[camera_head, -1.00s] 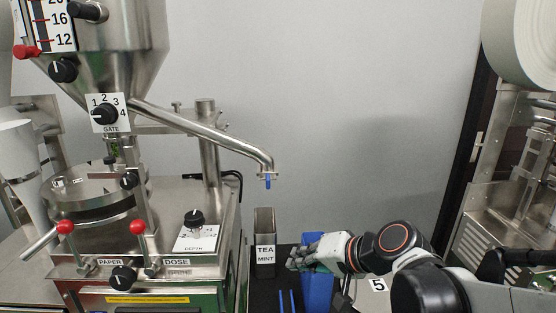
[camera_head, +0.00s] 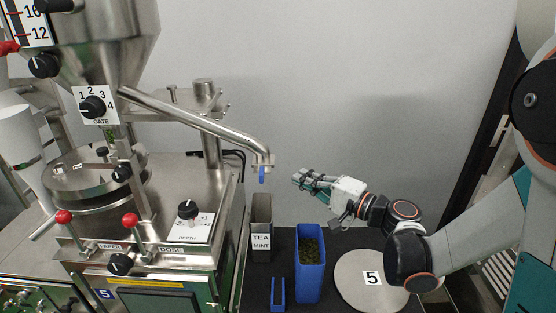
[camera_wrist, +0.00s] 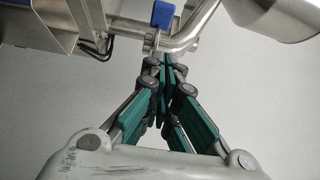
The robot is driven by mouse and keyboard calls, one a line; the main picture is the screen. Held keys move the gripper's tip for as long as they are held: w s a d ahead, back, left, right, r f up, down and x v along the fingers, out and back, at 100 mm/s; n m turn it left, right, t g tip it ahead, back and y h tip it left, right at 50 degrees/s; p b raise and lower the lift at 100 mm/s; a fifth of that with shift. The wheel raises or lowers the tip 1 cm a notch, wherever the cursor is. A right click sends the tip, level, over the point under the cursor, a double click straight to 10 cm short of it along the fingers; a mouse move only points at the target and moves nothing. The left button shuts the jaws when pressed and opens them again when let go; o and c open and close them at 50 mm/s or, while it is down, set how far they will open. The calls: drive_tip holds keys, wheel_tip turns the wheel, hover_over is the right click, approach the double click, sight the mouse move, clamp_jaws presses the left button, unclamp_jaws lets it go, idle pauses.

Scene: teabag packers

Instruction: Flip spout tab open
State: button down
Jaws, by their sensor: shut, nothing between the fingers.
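The spout (camera_head: 215,127) is a steel tube sloping down to the right from the hopper. Its small blue tab (camera_head: 262,174) hangs down at the tube's end. In the wrist view the blue tab (camera_wrist: 163,14) is at the top, just beyond the fingertips, with the spout (camera_wrist: 195,25) behind it. My gripper (camera_head: 297,178) is shut and empty, to the right of the tab at nearly the same height, pointing left. The fingers (camera_wrist: 162,62) meet in the wrist view. A gap separates gripper and tab in the head view.
Below the spout stand a steel bin labelled TEA MINT (camera_head: 261,222) and a blue container (camera_head: 310,288) of dark leaves. A small blue holder (camera_head: 278,292) and a round plate marked 5 (camera_head: 352,288) are nearby. The machine (camera_head: 140,255) fills the left; space before the wall is clear.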

sight(265, 161)
idle(0.3)
drive_tip(key=x, duration=1)
drive_tip(key=shift+b, duration=0.4)
drive_tip(key=shift+s, duration=0.1)
drive_tip(key=s, duration=0.4)
drive_tip(key=shift+b, duration=0.3)
drive_tip(key=shift+s, duration=0.1)
